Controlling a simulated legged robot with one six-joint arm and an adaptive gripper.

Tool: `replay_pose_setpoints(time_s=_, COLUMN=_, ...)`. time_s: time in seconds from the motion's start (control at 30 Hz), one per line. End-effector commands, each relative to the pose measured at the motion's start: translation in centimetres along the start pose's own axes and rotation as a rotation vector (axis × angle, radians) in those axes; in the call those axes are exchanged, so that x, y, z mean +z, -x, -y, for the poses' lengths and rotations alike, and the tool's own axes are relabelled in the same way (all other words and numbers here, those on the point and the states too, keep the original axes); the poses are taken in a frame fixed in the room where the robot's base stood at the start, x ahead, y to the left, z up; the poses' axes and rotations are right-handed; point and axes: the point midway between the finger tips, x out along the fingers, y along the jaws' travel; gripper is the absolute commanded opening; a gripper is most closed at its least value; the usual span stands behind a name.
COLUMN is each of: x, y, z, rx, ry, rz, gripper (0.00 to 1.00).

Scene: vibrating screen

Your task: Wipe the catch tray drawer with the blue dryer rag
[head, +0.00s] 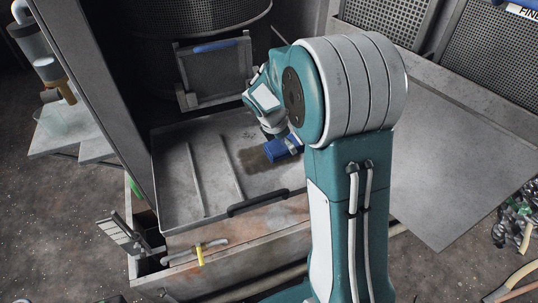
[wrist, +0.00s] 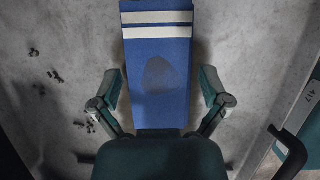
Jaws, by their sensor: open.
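The catch tray drawer (head: 207,165) is pulled out below the screen, with raised ribs on its left and a dark brown patch (head: 257,158) on its floor. The blue rag (head: 284,148), with white stripes, is at the right edge of this patch. In the wrist view the rag (wrist: 159,50) has a dark smudge on its middle. My gripper (wrist: 161,88) is open, with one finger on each side of the rag and small gaps visible. Whether the rag rests on the tray floor is unclear. My arm hides the tray's right part in the head view.
The tray's black handle (head: 258,203) is on its front edge. A framed panel with a blue handle (head: 213,47) stands behind the tray. Dark crumbs (wrist: 88,126) lie on the tray floor. A flat grey plate (head: 450,165) lies to the right.

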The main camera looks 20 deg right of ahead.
Motion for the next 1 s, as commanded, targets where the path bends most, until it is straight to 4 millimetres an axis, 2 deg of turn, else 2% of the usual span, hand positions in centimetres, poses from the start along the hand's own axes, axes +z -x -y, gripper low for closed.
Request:
replay_pose_setpoints(time_s=0.17, x=0.0, y=0.0, z=0.0, rx=0.0, ry=0.0, rz=0.0, gripper=0.96)
replay_pose_setpoints(time_s=0.2, x=0.0, y=0.0, z=0.0, rx=0.0, ry=0.0, rz=0.0, gripper=0.87)
replay_pose_setpoints(time_s=0.33, x=0.0, y=0.0, z=0.0, rx=0.0, ry=0.0, rz=0.0, gripper=0.3)
replay_pose_setpoints(time_s=0.57, x=-0.2, y=0.0, z=0.0, rx=-0.001, ry=0.0, rz=-0.001, gripper=0.3)
replay_pose_setpoints(time_s=1.0, x=-3.5, y=1.5, z=-0.3, rx=-0.001, ry=0.003, rz=-0.002, gripper=0.3)
